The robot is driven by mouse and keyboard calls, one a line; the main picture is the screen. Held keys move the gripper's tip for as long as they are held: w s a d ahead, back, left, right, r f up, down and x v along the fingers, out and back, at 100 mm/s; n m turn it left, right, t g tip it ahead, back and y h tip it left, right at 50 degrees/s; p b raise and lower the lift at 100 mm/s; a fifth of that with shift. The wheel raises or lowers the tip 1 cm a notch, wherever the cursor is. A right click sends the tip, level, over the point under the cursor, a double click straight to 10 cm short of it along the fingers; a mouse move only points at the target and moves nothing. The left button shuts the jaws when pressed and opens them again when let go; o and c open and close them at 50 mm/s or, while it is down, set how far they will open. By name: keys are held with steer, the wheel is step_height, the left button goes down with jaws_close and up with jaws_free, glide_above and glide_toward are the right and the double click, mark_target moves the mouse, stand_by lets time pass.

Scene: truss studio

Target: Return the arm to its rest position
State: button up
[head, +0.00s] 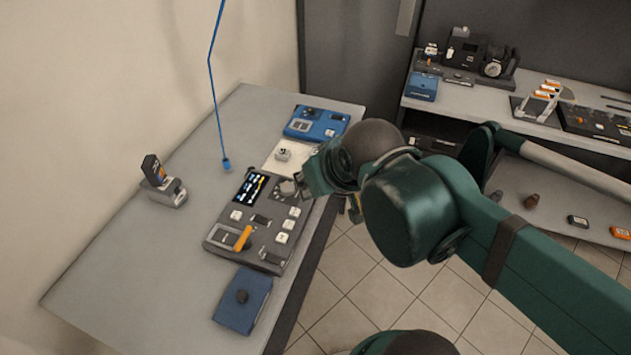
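My dark green arm reaches in from the lower right of the head view. Its end, my gripper (306,184), is over the right edge of the grey table (115,262), beside the dark control panel (262,220). The wrist and dark round joint cover much of the gripper. The fingers are small and dark against the panel, so I cannot tell whether they are open or shut, or whether they touch anything. I see no object clearly held.
A blue device (318,122) and a white sheet (290,158) lie behind the panel; a blue box (243,299) lies in front. A holder (166,191) stands left. A blue cable (214,95) hangs over the table. A shelf (470,95) with equipment stands back right. Tiled floor (350,275) is clear.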

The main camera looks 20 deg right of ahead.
steer(key=shift+f, duration=0.15)
step_height(320, 180, down, 5)
steer(key=b, duration=0.5)
stand_by(1.4)
